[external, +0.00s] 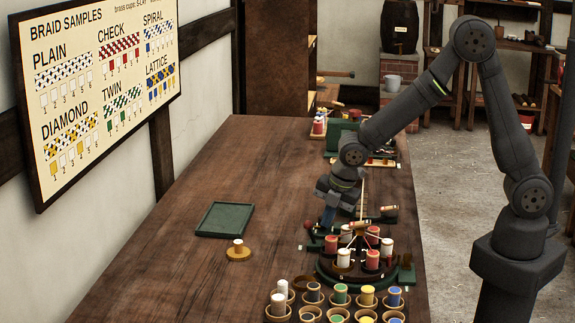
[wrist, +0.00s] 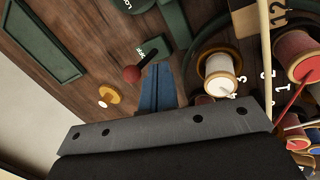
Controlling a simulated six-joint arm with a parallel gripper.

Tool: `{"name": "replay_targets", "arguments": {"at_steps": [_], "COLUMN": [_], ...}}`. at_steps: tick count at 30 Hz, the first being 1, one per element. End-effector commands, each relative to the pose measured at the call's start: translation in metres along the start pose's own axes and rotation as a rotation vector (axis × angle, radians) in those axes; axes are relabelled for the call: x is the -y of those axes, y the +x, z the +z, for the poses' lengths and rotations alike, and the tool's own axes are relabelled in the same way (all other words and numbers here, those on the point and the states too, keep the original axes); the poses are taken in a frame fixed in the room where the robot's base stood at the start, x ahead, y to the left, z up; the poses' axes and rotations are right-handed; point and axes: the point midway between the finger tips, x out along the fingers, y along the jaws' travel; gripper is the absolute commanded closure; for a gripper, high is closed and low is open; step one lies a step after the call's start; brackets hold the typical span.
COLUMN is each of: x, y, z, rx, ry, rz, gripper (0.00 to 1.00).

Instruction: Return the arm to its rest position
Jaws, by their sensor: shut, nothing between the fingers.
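My gripper (external: 328,216) is above the right part of the wooden table, beside the round braiding stand (external: 330,272). Its blue fingers are together and empty; they also show in the wrist view (wrist: 158,88). My arm reaches in from its base at the right and bends down to the table. Red and white spools (external: 373,259) stand on the stand.
Several spools in wooden cups (external: 340,292) fill the near right table. More spools and a green holder (external: 345,135) lie behind my gripper. The left table is mostly clear.

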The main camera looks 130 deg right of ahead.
Motion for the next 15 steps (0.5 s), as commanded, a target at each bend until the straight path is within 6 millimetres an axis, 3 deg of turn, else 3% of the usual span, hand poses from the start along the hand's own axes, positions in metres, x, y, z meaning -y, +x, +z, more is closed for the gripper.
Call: {"name": "replay_targets", "arguments": {"at_steps": [7, 15], "x": [0.021, 0.024], "y": [0.001, 0.003], "z": [0.003, 0.003], "rx": [-0.033, -0.045], "ry": [0.005, 0.010], "rz": [0.079, 0.133], "gripper": [1.00, 1.00]}}
